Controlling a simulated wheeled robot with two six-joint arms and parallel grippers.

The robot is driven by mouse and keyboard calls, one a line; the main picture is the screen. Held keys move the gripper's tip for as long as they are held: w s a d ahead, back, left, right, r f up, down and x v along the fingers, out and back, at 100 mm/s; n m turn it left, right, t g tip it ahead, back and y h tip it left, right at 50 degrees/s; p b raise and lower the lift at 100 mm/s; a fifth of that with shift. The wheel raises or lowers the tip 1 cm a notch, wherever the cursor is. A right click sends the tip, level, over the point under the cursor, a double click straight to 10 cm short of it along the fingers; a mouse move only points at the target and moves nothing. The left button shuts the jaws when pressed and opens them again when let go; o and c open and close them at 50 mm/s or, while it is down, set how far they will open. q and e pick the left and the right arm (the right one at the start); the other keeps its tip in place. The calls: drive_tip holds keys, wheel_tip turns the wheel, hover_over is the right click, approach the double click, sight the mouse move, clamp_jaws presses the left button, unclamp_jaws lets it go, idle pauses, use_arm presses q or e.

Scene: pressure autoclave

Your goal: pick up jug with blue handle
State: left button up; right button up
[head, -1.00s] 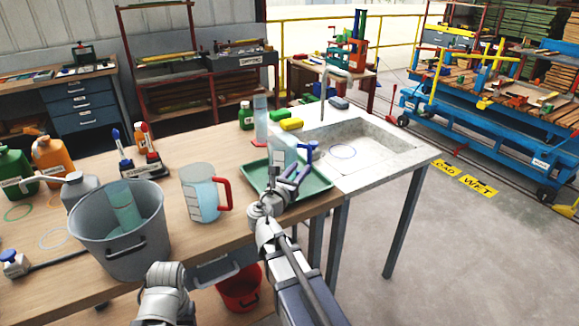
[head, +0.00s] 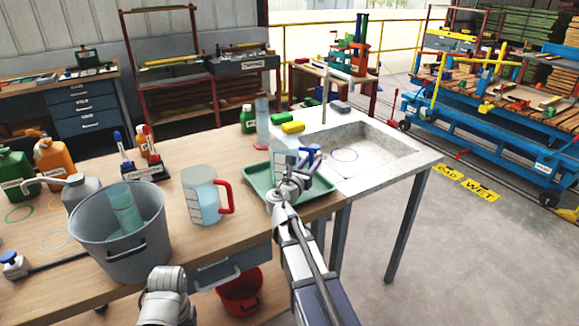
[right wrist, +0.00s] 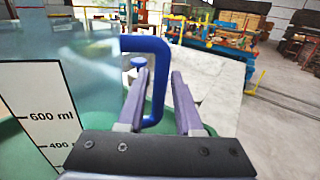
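The clear jug with the blue handle (head: 284,156) stands on the green tray (head: 262,184), partly hidden by my right arm. In the right wrist view its clear wall with a millilitre scale (right wrist: 45,115) fills the left side, and its blue handle (right wrist: 150,43) stands just ahead. My right gripper (head: 306,172) is at the handle side of the jug. In the right wrist view its two fingers (right wrist: 160,78) are apart, with the handle's upright bar showing between them. I cannot tell whether they touch it. My left gripper is out of view.
A jug with a red handle (head: 203,197) stands left of the tray. A grey bucket (head: 85,232) is farther left. A tall clear cylinder (head: 262,125) stands behind the tray, near yellow (head: 293,127) and green sponges. The sink (head: 375,150) is to the right.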

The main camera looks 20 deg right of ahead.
clamp_jaws()
idle(1.4)
